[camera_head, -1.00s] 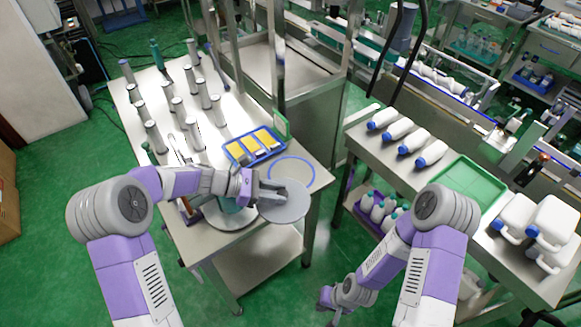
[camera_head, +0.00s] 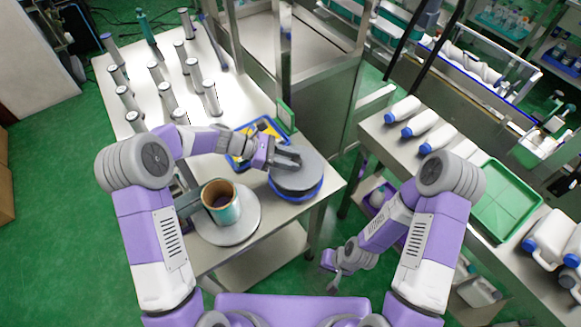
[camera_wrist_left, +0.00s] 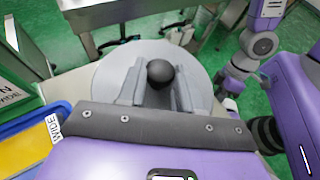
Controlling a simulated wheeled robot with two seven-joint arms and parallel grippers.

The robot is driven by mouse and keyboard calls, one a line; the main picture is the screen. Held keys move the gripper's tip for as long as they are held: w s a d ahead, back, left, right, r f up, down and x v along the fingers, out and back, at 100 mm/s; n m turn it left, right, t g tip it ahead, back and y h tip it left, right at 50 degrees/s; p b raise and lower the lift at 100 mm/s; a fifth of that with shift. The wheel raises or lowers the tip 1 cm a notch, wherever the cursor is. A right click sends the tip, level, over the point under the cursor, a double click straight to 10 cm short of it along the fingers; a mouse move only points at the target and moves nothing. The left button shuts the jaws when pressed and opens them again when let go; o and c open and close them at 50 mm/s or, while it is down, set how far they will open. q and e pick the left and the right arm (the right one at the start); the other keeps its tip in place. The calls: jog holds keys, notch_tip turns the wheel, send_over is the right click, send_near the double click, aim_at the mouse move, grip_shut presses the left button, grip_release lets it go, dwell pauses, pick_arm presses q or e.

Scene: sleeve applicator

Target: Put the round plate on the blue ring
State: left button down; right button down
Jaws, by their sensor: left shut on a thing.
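The round grey plate (camera_head: 310,172) is over the blue ring (camera_head: 301,197), whose blue edge shows below the plate's near side. Most of the ring is hidden, and I cannot tell whether the plate touches it. My left gripper (camera_head: 292,158) is above the plate, shut on its knob. In the left wrist view, the black knob (camera_wrist_left: 160,73) sits between the fingers of the left gripper (camera_wrist_left: 160,88), with the plate (camera_wrist_left: 106,72) spread beneath. My right gripper (camera_head: 331,274) hangs low over the floor, open and empty.
A brown-rimmed roll (camera_head: 221,196) stands on a round grey disc (camera_head: 243,232) left of the plate. Several grey cylinders stand farther back. A side table holds white bottles (camera_head: 421,122) and a green tray (camera_head: 506,200).

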pick_arm(q)
jog(key=shift+f+b, duration=0.5)
jog(key=shift+f, duration=1.35)
jog(key=shift+f, duration=0.15)
jog(key=c, duration=0.8)
grip_release()
jog(key=shift+o, duration=0.2)
jog(key=shift+a+r, duration=0.15)
jog(key=shift+r, duration=0.1)
jog(key=p+v, duration=0.2)
jog(key=v, duration=0.9)
jog(key=shift+a, duration=0.35)
